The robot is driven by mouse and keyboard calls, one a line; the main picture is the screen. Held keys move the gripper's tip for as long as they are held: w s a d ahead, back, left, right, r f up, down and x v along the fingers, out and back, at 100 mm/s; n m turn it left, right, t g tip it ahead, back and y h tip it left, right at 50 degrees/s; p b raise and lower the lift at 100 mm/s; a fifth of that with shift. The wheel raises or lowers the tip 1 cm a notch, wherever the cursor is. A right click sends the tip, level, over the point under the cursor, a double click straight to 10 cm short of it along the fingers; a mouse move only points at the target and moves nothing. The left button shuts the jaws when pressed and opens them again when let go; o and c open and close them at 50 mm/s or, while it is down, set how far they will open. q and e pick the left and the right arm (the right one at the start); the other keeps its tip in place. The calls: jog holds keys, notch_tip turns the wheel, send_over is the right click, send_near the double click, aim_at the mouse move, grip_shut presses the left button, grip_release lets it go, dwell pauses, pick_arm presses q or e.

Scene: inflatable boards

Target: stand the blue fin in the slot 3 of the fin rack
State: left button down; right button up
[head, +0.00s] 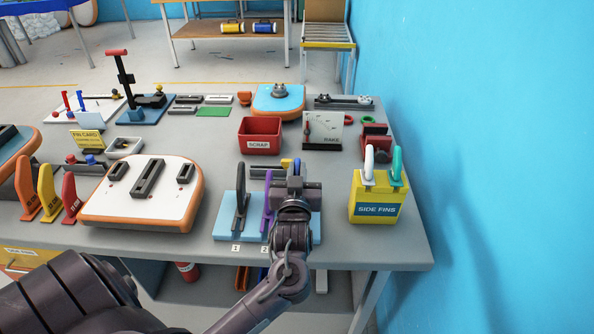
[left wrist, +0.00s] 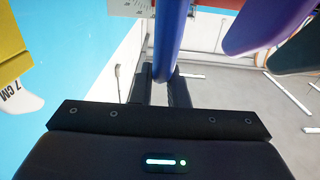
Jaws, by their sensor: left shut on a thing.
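The fin rack (head: 228,228) is a light blue base near the table's front edge, with labels 1 and 2 showing. A black fin (head: 241,212) stands at slot 1 and a purple fin (head: 266,205) at slot 2. My left gripper (head: 292,188) is over the rack's right part, right of the purple fin, and hides the slot 3 area. It is shut on the blue fin (left wrist: 168,45), which rises upright between the fingers in the left wrist view. A little of its blue shows behind the gripper in the head view. Whether its foot sits in the slot is hidden. My right gripper is not in view.
A yellow side fins box (head: 377,210) with white and teal fins stands right of the rack. A red scrap bin (head: 260,136) is behind. A white board with an orange rim (head: 190,210) lies left, beside orange, yellow and red fins (head: 46,194). A blue wall bounds the right.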

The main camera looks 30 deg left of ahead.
pick_arm(q)
jog(key=shift+f+b, duration=0.7)
jog(key=shift+f, duration=0.75)
jog(key=c, duration=1.3)
grip_release()
jog(key=shift+c, duration=0.2)
jog(key=b+v, duration=0.1)
jog(key=v, duration=0.7)
jog(key=shift+w, duration=0.15)
